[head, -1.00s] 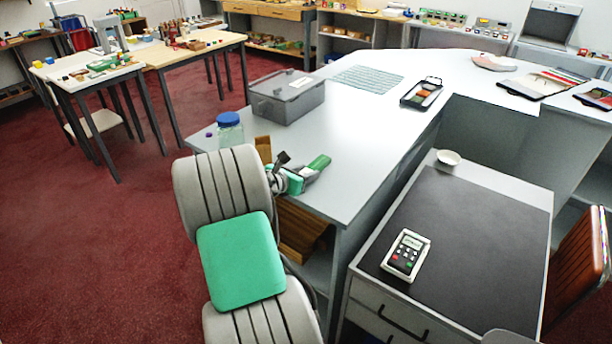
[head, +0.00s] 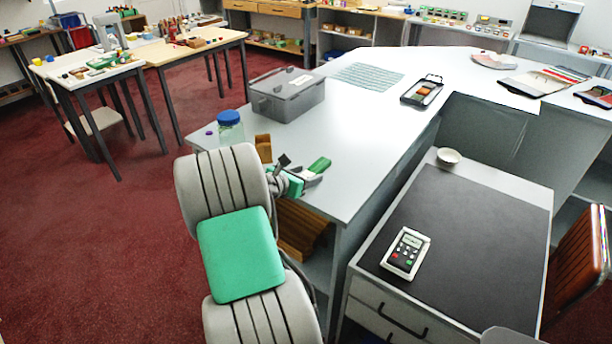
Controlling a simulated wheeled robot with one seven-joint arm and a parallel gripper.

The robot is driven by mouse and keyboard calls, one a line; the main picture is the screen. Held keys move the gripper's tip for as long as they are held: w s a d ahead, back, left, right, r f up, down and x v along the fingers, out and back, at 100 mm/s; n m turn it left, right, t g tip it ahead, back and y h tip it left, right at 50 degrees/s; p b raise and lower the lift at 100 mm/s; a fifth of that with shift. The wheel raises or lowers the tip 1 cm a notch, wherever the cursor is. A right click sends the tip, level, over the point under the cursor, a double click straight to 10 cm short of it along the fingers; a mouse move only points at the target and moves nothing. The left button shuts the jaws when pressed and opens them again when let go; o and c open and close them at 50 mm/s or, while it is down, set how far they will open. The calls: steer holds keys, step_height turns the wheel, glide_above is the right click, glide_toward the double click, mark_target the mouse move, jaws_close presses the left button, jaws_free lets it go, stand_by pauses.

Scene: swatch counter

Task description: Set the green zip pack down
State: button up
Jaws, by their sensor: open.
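The green zip pack (head: 320,165) is a small green piece at the near end of the white counter (head: 345,150), and it appears to lie on the top. My gripper (head: 314,177) is open right at its near side, with grey fingers low over the counter. Part of the pack may be hidden behind the fingers, and I cannot tell whether they still touch it. My arm hides part of the counter's near left edge.
A grey lidded box (head: 287,97) and a blue-capped jar (head: 230,127) stand on the counter to the left. A black tray (head: 421,91) and a pale green mat (head: 366,77) lie farther back. The middle of the counter is clear. A keypad device (head: 405,252) lies on the dark-topped cabinet at right.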

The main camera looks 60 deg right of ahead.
steer(key=v, duration=1.2)
steer(key=w+a+f+m+t+y, duration=0.1)
steer(key=w+a+m+t+y, duration=0.3)
steer(key=a, duration=0.7)
steer(key=w+a+f+m+t+y, duration=0.15)
steer(key=w+a+m+y, duration=0.35)
steer(key=a, duration=0.6)
steer(key=s+a+r+m+y, duration=0.1)
steer(key=s+a+m+y, duration=0.1)
steer(key=a, duration=0.8)
steer(key=s+a+r+m+y, duration=0.1)
steer(key=a+m, duration=0.4)
steer(key=a, duration=0.5)
steer(key=s+y, duration=0.1)
steer(key=s, duration=0.1)
steer(key=shift+s+a+b, duration=0.25)
steer(key=shift+a+b, duration=0.1)
steer(key=shift+a, duration=0.05)
steer(key=shift+r, duration=0.1)
